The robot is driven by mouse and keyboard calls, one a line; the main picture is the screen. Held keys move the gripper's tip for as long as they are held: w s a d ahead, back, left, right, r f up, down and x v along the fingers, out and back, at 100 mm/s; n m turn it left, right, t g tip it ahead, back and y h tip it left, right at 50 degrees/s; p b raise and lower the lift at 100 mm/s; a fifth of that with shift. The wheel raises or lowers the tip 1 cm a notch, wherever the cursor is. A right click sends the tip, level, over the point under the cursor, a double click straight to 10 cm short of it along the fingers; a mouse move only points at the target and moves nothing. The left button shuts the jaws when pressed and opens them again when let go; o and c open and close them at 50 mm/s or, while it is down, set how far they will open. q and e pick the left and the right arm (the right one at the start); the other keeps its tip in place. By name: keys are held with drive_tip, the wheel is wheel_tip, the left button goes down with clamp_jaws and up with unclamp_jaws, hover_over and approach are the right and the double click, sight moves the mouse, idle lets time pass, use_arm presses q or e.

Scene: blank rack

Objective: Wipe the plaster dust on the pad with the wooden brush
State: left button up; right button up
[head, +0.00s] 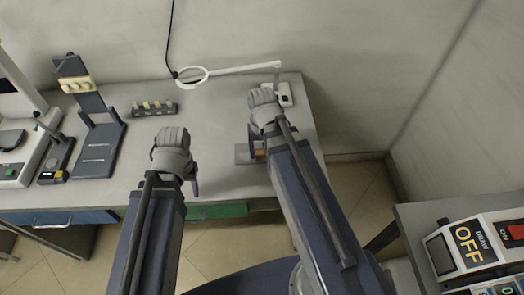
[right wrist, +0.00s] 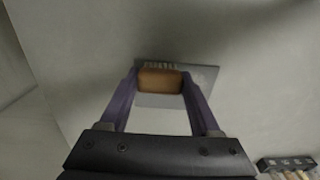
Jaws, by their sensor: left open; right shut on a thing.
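In the head view the brush (head: 259,153) shows as a small brown patch beside my right wrist. The grey pad (right wrist: 160,100) lies flat under or just below the brush; I cannot tell whether the bristles touch it. A faint mottled patch, perhaps plaster dust (right wrist: 203,77), shows on the pad right of the brush. My left gripper (head: 195,182) is open and empty near the table's front edge.
The grey table (head: 215,130) has free room between my arms. A ring magnifier (head: 192,76) on a white arm stands at the back. A small rack (head: 155,107) and a dark stand (head: 100,135) are on the left. A switch box (head: 475,245) is at lower right.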

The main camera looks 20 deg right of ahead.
sight(262, 151)
drive_tip(key=shift+r+p, duration=2.05)
drive_tip(key=shift+r, duration=0.4)
wheel_tip(262, 151, up, 3)
drive_tip(key=p, duration=0.3)
drive_tip(key=shift+r, duration=0.1)
